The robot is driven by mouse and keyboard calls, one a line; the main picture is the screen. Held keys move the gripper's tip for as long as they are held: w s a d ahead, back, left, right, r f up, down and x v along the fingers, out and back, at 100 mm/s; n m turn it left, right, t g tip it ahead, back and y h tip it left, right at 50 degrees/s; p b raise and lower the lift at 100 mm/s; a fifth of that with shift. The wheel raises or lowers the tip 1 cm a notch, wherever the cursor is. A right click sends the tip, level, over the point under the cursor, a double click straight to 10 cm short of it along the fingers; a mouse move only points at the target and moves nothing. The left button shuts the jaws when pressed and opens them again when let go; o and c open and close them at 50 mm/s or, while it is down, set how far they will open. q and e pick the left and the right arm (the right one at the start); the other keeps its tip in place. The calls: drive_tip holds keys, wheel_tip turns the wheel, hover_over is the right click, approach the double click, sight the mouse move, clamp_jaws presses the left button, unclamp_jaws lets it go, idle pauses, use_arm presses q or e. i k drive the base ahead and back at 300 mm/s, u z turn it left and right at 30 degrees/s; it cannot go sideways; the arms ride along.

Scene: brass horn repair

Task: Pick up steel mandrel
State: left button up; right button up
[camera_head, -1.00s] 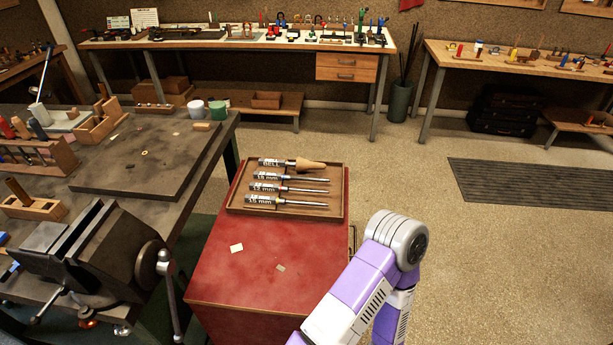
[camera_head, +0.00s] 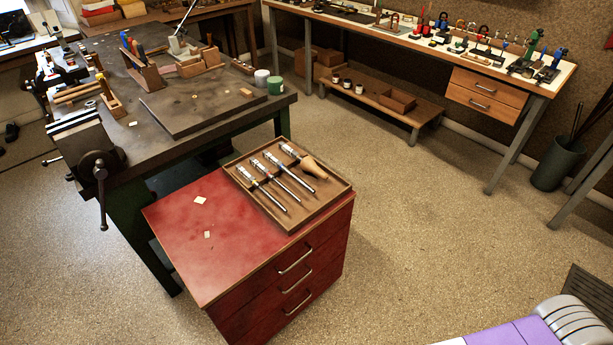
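Several steel mandrels lie side by side in a shallow brown tray (camera_head: 294,228) on top of the red drawer cabinet (camera_head: 190,245). The farthest tool (camera_head: 305,160) has a tapered wooden end. The others are slim steel rods with labelled handles, including one steel mandrel (camera_head: 262,186) nearest the left side of the tray. The labels are too small to read now. Part of my purple and white arm shows at the bottom right corner, well apart from the tray. Neither gripper is in view.
A dark workbench (camera_head: 215,125) with a vise (camera_head: 92,160) stands left of and behind the cabinet. A long bench (camera_head: 420,50) with drawers runs along the back. A grey-green bin (camera_head: 558,165) stands at right. The floor right of the cabinet is clear.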

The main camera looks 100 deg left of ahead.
sight(257, 163)
drive_tip(key=i, duration=0.15)
drive_tip(key=u, duration=2.4)
drive_tip(key=i, duration=3.15)
drive_tip(key=u, duration=2.4)
